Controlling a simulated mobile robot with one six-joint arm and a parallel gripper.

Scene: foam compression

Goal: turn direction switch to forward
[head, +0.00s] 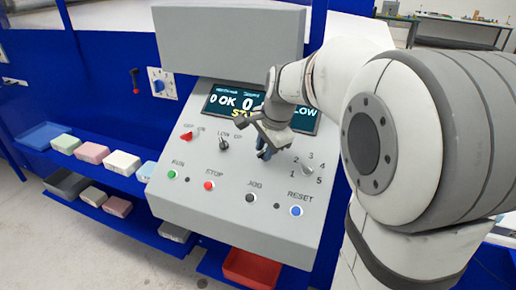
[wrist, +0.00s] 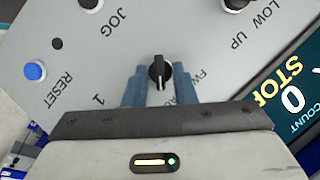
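The direction switch (wrist: 159,72) is a black rotary knob with a raised bar handle on the grey panel, seen in the wrist view. A partly hidden label beginning "FW" shows beside it. My gripper (wrist: 160,73) has its two blue fingers on either side of the knob, with the narrow handle between them. The fingers look apart from the handle; whether they touch the round base I cannot tell. In the head view my gripper (head: 267,152) is low over the middle of the panel and hides the switch.
The sloped control panel (head: 228,212) has a display (head: 225,103), a low/up switch (head: 223,144), a numbered selector (head: 307,170) and a blue reset button (head: 296,211) near my gripper. A red bin (head: 250,268) sits below. Foam blocks (head: 92,152) lie on a shelf at left.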

